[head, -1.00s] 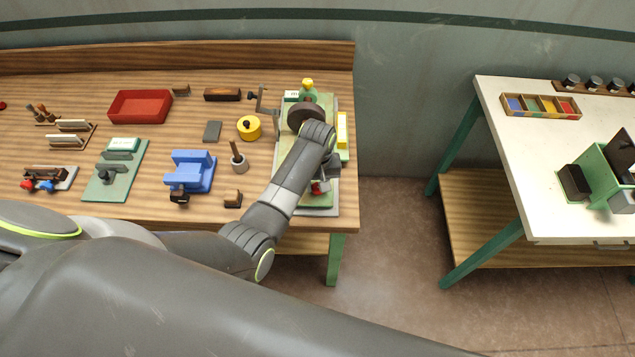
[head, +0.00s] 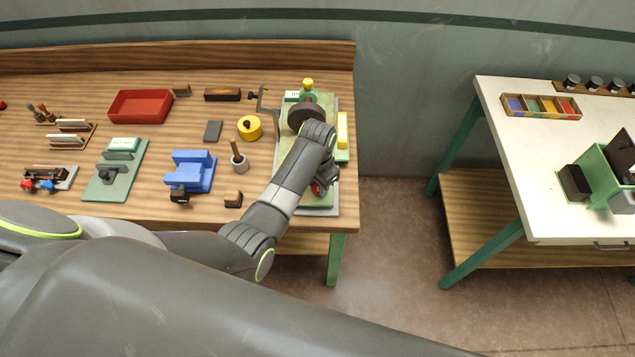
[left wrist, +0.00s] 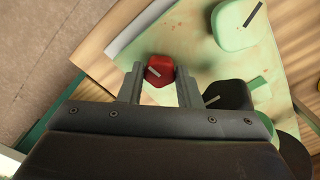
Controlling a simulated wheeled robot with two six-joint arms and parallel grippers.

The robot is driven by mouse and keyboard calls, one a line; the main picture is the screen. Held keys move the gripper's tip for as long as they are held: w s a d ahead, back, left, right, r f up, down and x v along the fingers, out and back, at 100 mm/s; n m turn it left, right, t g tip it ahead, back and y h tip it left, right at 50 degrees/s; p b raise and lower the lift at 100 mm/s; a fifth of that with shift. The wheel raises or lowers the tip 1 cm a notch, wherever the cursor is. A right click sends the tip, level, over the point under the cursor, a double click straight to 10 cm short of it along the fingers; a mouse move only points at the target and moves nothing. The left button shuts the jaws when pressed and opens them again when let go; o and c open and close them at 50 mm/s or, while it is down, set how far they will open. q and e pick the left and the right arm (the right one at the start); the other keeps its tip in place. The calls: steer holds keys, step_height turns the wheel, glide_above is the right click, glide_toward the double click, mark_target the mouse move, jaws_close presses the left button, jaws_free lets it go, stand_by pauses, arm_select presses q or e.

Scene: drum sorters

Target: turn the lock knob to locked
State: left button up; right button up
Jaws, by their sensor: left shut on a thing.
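The lock knob appears to be the red knob (left wrist: 158,70) with a pale pointer line, low on the green machine panel (left wrist: 183,45). In the head view the red knob (head: 316,189) shows only in part beside my gripper, near the front of the machine. My left gripper (left wrist: 159,78) is shut on the red knob, one finger on each side of it. In the head view my left gripper (head: 325,181) is partly hidden by its own wrist. The knob's lettering cannot be read. My right gripper is not in view.
A black knob (left wrist: 228,95) with a pale line sits close to my right-hand finger in the wrist view. A pale green block (left wrist: 236,24) stands beyond it.

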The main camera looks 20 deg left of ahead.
arm_select(q)
steer(key=shift+m, duration=1)
steer(key=o, duration=1)
steer(key=shift+r, duration=0.1)
steer(key=shift+w, duration=0.1)
